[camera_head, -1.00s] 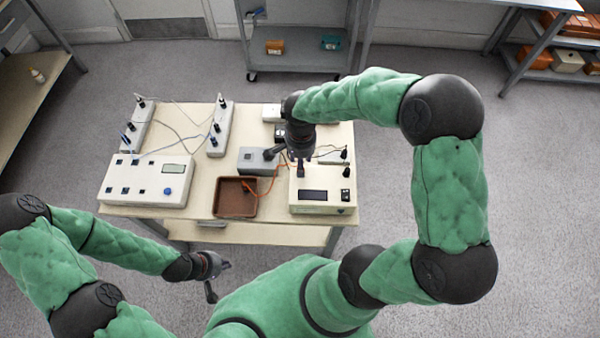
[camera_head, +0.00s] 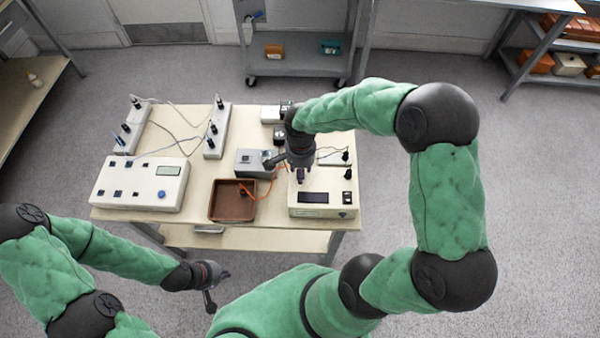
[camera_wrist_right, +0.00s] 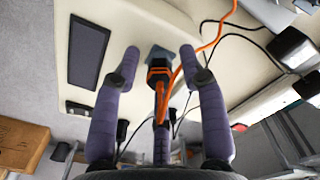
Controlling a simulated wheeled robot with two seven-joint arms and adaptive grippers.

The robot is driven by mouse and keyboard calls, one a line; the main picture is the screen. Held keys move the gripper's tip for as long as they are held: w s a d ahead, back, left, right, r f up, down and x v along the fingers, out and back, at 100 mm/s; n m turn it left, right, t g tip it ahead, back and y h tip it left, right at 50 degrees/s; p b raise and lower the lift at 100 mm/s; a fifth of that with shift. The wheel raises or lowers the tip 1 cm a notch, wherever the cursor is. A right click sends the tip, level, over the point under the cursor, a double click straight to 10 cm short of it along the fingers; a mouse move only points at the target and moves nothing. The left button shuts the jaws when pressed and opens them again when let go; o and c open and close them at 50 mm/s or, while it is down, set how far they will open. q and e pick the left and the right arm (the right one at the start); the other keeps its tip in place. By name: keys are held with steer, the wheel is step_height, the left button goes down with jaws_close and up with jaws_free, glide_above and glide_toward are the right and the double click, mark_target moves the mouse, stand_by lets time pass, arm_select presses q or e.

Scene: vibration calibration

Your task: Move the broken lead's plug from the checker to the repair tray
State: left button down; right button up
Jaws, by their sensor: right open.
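The checker (camera_head: 322,211) is a cream box with a dark display at the right front of the table. An orange lead ends in a dark plug (camera_wrist_right: 158,70), which is at the checker's top in the right wrist view. My right gripper (camera_wrist_right: 158,54) is open, pointing down, with one finger on each side of the plug. In the head view, my right gripper (camera_head: 296,172) partly hides the plug.
A grey box (camera_head: 250,160) stands behind the tray, close to my right gripper. A white panel box (camera_head: 138,185) and two upright-plug strips (camera_head: 217,133) fill the table's left side. Thin cables cross between them. Black leads and plugs (camera_head: 346,157) lie close behind the checker.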

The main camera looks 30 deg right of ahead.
jaws_close()
steer(key=shift+n, duration=0.3)
steer(key=shift+n+p, duration=0.6)
steer(key=shift+n, duration=1.1)
steer(key=shift+n, duration=0.3)
steer(key=shift+n+p, duration=0.65)
steer(key=shift+n, duration=0.85)
steer(key=shift+n, duration=0.3)
